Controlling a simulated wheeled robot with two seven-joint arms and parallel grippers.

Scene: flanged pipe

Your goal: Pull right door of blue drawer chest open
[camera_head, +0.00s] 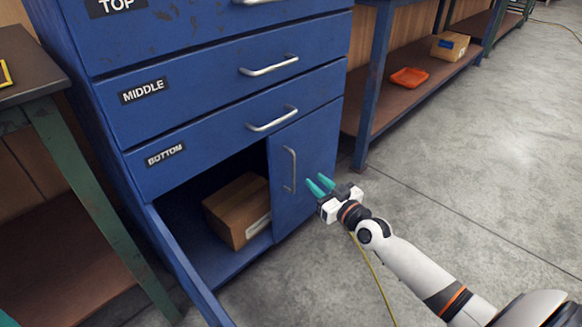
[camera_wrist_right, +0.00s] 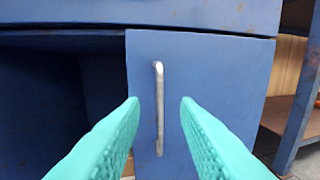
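The blue drawer chest (camera_head: 210,115) stands at the centre left in the head view. Its right door (camera_head: 315,165) is closed and has a vertical silver handle (camera_head: 290,170). The left door (camera_head: 188,265) stands open. My right gripper (camera_head: 318,185) is open in front of the right door, with its teal fingers pointing at it. In the right wrist view the handle (camera_wrist_right: 159,108) shows between the two spread fingers (camera_wrist_right: 160,105), apparently beyond the tips and not held. My left gripper is not in view.
A cardboard box (camera_head: 238,210) lies inside the chest behind the open left door. A green-legged table (camera_head: 75,175) is at the left. The floor at the right is clear apart from a yellow cable.

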